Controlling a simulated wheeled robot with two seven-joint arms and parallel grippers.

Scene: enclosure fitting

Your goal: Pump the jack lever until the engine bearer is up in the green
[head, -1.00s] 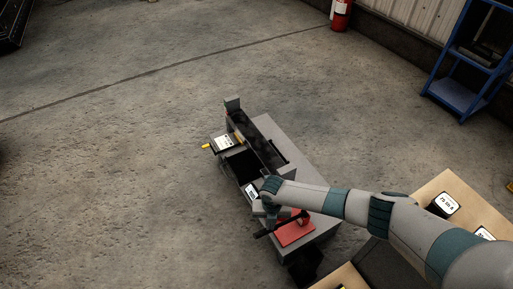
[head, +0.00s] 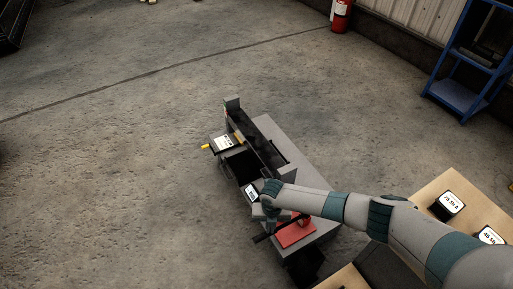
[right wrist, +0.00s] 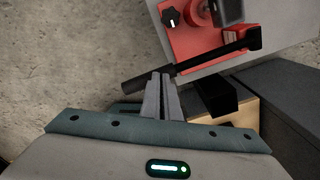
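The red jack (head: 295,233) sits at the near end of a grey bench (head: 318,226). Its black lever (head: 264,238) sticks out to the left; the lever also crosses the right wrist view (right wrist: 215,58). The dark, long engine bearer (head: 255,146) lies along the bench. An upright plate at its far end has a small green and red mark (head: 226,112), too small to read. My right gripper (head: 258,211) is at the lever. In the right wrist view its fingers (right wrist: 161,80) are together, their tips at the lever's outer part; contact is unclear. My left gripper is out of view.
A white-labelled box with a yellow handle (head: 206,146) is on the bench's left side. A wooden table (head: 432,190) with labelled black blocks (head: 449,204) stands at the right. A blue shelf (head: 457,95) and fire extinguisher (head: 341,14) stand behind.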

